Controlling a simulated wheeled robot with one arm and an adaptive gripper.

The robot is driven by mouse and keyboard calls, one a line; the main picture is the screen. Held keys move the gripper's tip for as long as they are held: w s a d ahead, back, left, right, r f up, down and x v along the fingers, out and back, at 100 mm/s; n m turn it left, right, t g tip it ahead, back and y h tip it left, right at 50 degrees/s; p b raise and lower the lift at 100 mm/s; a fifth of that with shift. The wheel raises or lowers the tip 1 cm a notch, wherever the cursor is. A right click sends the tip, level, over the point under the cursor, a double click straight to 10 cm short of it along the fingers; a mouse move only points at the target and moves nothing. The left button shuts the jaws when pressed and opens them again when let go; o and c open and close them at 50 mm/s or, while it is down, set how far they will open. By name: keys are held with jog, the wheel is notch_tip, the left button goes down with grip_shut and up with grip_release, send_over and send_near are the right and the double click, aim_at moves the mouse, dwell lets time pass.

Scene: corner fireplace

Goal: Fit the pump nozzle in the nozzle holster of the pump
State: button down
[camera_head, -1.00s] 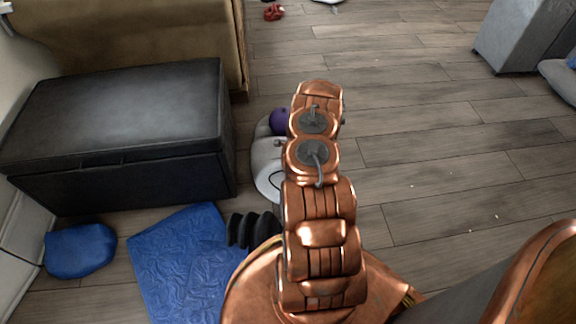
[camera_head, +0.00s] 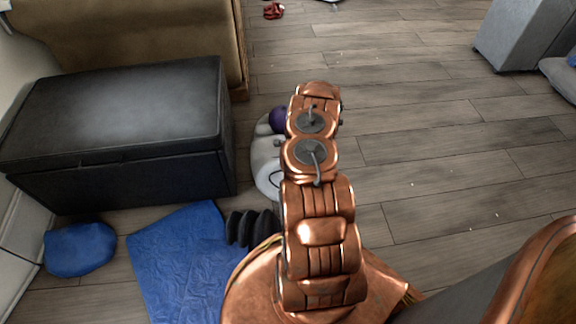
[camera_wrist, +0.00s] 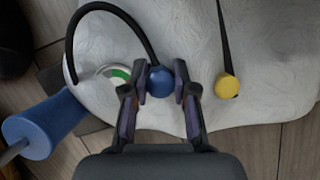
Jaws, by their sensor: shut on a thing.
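The pump (camera_wrist: 265,60) is a pale, wrinkled body with a green-marked gauge (camera_wrist: 116,73), under my gripper in the wrist view. Part of a white body (camera_head: 264,160) shows beside my arm in the head view. A black hose (camera_wrist: 110,8) arches over the pump to a blue ball, seemingly the pump nozzle (camera_wrist: 159,82). My gripper (camera_wrist: 160,84) is shut on this blue ball, its fingers on either side. A yellow ball (camera_wrist: 227,86) ends a dark strip to the right. I cannot make out which part is the nozzle holster. My arm hides the gripper in the head view.
A blue cylinder (camera_wrist: 42,125) lies left in the wrist view. In the head view, a dark ottoman (camera_head: 120,115) stands left, with a blue mat (camera_head: 180,260), a blue bag-like thing (camera_head: 80,250) and black ribbed thing (camera_head: 250,228) nearby. Wooden floor (camera_head: 440,160) is open at right.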

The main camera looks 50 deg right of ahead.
jog(key=shift+f, duration=0.15)
jog(key=c, duration=0.8)
grip_release()
jog(key=shift+c, duration=0.2)
jog(key=v, duration=1.2)
jog(key=shift+a, duration=0.1)
